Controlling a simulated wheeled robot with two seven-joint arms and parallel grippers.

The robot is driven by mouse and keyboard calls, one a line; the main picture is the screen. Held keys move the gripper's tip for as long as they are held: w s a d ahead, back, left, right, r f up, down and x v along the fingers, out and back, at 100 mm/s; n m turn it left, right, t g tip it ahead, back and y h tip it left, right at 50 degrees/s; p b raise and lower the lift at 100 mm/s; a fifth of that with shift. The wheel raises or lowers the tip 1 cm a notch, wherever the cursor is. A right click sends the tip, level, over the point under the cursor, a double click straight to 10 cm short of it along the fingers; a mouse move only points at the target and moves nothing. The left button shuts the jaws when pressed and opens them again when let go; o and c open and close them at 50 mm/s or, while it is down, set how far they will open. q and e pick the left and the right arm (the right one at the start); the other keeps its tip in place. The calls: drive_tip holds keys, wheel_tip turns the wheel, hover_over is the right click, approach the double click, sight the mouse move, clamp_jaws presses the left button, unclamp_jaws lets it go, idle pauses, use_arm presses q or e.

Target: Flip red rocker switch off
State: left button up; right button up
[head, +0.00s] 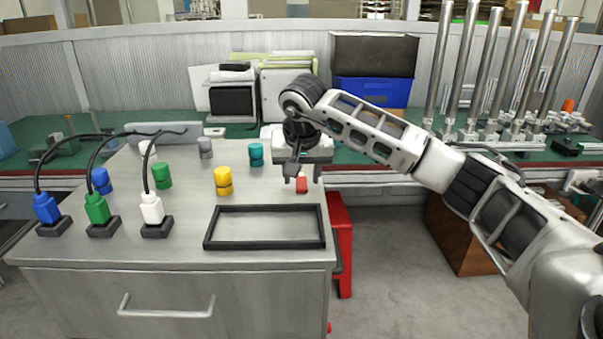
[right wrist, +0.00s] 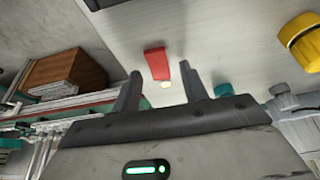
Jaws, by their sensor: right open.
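The red rocker switch (head: 302,186) sits near the right edge of the grey cabinet top. My right gripper (head: 303,177) is open just above and behind it, pointing down. In the right wrist view the red switch (right wrist: 157,62) shows between and beyond the two spread fingers (right wrist: 162,73), with a small pale round spot beside its near end. Nothing is between the fingers, and I cannot tell whether a fingertip touches the switch. My left gripper is not in view.
A black rectangular frame (head: 207,228) lies in front of the switch. Yellow (head: 223,181), teal (head: 256,155) and green (head: 162,176) knobs stand to the left. Blue, green and white plugs (head: 151,209) with black cables stand farther left. A green-topped bench (head: 370,157) runs behind.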

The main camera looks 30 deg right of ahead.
clamp_jaws()
drive_tip(key=shift+w+r+g+p, duration=0.1)
drive_tip(key=shift+r+g+p, duration=0.3)
drive_tip(key=shift+p, duration=0.8)
drive_tip(key=shift+w+d+r+y+p, duration=0.1)
drive_tip(key=shift+d+r+y+p, duration=0.15)
drive_tip(key=shift+p, duration=0.75)
drive_tip(key=shift+w+f+g+y+p, duration=0.15)
drive_tip(key=shift+g+y+p, duration=0.1)
drive_tip(key=shift+g+p, duration=0.45)
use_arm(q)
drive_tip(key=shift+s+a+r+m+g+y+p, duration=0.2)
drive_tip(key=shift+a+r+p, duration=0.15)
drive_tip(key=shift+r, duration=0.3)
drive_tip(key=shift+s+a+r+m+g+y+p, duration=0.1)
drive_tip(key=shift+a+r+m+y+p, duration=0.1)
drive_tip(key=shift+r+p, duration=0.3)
use_arm(e)
drive_tip(key=shift+w+f+g+y, duration=0.15)
drive_tip(key=shift+f+g+y, duration=0.35)
drive_tip(key=shift+g, duration=0.1)
